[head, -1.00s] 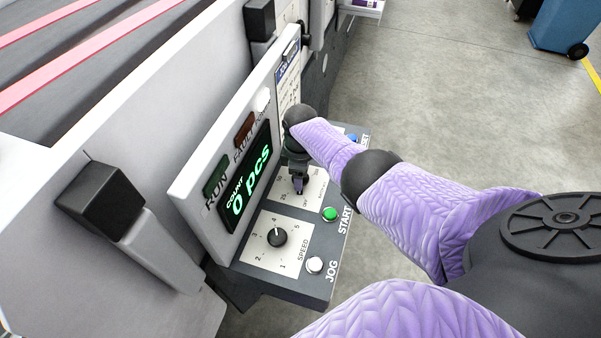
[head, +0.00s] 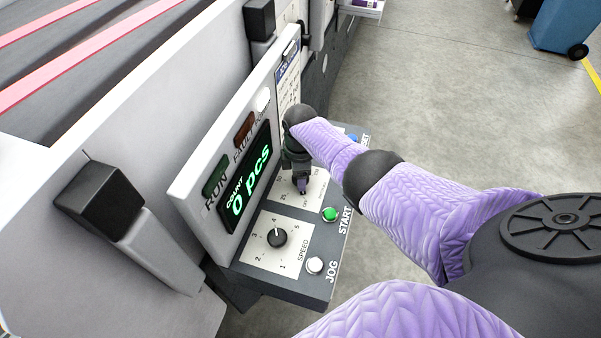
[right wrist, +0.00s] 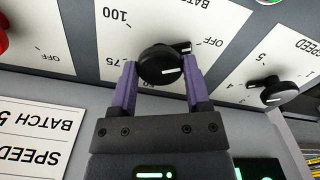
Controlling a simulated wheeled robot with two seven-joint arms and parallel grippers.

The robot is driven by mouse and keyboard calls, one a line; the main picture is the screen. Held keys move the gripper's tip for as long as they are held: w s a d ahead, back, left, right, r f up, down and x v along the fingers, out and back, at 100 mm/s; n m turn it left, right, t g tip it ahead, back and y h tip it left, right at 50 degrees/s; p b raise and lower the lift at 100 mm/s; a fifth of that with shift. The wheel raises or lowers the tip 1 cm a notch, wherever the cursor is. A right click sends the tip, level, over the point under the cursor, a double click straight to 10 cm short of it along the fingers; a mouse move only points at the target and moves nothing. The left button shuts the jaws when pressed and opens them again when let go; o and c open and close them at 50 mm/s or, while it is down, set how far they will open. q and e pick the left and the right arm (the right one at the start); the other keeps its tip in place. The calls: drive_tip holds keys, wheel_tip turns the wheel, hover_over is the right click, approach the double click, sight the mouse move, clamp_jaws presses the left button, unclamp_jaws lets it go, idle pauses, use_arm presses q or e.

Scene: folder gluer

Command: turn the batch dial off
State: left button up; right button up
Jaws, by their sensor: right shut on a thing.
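The batch dial (right wrist: 160,65) is a black knob on a white plate marked 75, 100 and OFF, seen upside down in the right wrist view. A raised black tab on it points toward the OFF mark at right, and a white line shows on its face. My right gripper (right wrist: 160,88) has one purple finger on each side of the knob and is shut on it. In the head view my right gripper (head: 303,187) covers most of the dial; part of its white plate (head: 317,190) shows. My left gripper is not in view.
The speed dial (head: 277,237) sits close to the batch dial. Beside them are a green START button (head: 330,214) and a white JOG button (head: 315,265). The upright display (head: 247,185) reads 0 pcs. Open floor (head: 450,100) lies to the right.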

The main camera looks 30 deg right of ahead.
drive_tip(key=o, duration=1.3)
wheel_tip(320, 180, up, 10)
drive_tip(key=p, duration=0.4)
